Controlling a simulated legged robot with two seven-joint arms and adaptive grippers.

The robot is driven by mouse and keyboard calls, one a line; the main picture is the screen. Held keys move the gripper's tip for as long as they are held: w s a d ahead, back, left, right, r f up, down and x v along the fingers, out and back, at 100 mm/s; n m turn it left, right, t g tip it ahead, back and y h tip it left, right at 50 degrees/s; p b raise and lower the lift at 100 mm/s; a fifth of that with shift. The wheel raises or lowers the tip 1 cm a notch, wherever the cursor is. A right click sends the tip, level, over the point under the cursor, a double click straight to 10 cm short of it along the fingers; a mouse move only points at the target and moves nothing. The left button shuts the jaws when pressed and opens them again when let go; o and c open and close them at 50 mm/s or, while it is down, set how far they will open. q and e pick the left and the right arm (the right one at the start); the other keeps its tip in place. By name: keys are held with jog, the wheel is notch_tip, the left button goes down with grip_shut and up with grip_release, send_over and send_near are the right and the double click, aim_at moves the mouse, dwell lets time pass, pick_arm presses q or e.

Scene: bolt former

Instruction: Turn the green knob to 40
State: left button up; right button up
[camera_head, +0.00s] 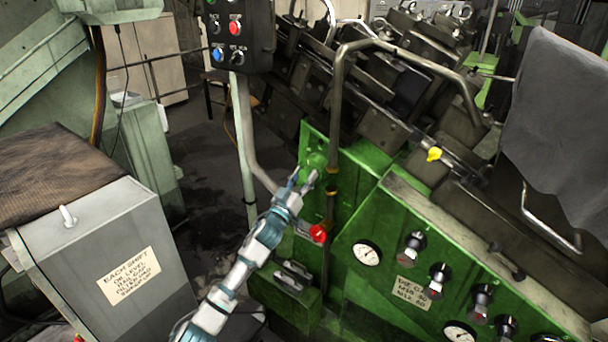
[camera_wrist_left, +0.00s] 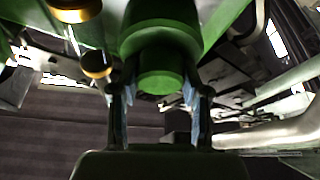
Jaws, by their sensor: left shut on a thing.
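The green knob (camera_head: 316,160) sits on the upper left part of the green machine panel (camera_head: 385,228) in the head view. It fills the upper middle of the left wrist view (camera_wrist_left: 160,75). My left gripper (camera_head: 306,180) reaches up to it from below left. In the left wrist view its two fingers (camera_wrist_left: 160,105) stand on either side of the knob and are shut on it. I cannot read any scale or number at the knob. My right gripper is not in view.
A bent metal pipe (camera_head: 335,110) rises just right of the knob. A red knob (camera_head: 318,233) is below it. Gauges (camera_head: 367,253) and several black valve knobs (camera_head: 414,241) line the panel's right. A control box (camera_head: 238,35) on a post stands up left; a grey cabinet (camera_head: 95,260) is at left.

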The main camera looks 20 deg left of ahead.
pick_arm(q)
jog(key=m+g+h+p, duration=0.1)
jog(key=m+h, duration=0.1)
jog(key=m, duration=0.2)
jog(key=m+g+h+p, duration=0.1)
jog(key=m+h+p, duration=0.1)
jog(key=m, duration=0.2)
jog(key=shift+a+r, duration=0.1)
jog(key=shift+r, duration=0.1)
jog(key=m+g+h+p, duration=0.1)
jog(key=m+p, duration=0.1)
jog(key=m, duration=0.1)
jog(key=shift+m, duration=0.4)
jog(key=shift+f+m+g+h+p, duration=0.15)
jog(key=shift+m+g+h+p, duration=0.5)
jog(key=shift+m, duration=0.95)
jog(key=shift+f, duration=0.1)
jog(key=o, duration=0.9)
jog(key=shift+o, duration=1.2)
jog(key=shift+w, duration=0.1)
jog(key=shift+w+f, duration=0.1)
jog(key=shift+w, duration=0.05)
jog(key=shift+m, duration=0.3)
